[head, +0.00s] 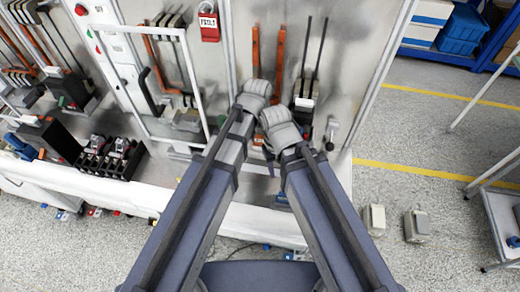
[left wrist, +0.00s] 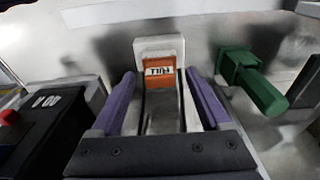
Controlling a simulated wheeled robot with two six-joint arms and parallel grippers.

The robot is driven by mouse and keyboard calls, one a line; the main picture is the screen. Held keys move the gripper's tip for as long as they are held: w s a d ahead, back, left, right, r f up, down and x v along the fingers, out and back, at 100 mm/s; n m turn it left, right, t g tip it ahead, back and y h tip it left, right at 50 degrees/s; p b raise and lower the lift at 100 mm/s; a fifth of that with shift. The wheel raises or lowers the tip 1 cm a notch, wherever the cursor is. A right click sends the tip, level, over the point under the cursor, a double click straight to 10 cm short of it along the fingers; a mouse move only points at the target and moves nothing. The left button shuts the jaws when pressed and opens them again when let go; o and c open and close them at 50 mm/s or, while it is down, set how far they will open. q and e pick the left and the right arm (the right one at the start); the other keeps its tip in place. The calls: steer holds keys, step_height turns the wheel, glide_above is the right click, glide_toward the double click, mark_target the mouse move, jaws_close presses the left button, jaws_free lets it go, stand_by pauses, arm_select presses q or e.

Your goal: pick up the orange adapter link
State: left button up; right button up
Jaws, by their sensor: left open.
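In the left wrist view, an orange block with a dark-lettered white label (left wrist: 160,71) sits in a pale frame against a grey panel. It looks like the orange adapter link, though I cannot be sure. My left gripper (left wrist: 160,80) is open, with its purple fingers on either side of the block and a visible gap to each. In the head view my left arm ends at the panel (head: 256,92), and its jaws are hidden by the wrist.
A green part (left wrist: 255,82) sticks out right of the left gripper. A black box (left wrist: 45,125) with a red button stands on its left. In the head view, orange bars (head: 280,55) run up the panel, and a framed door (head: 150,30) stands left.

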arm_select(q)
steer(key=shift+w+f+b, duration=0.15)
steer(key=shift+f+b, duration=0.3)
steer(key=shift+f, duration=0.5)
steer(key=shift+r, duration=0.1)
steer(key=shift+c, duration=0.2)
jaws_close()
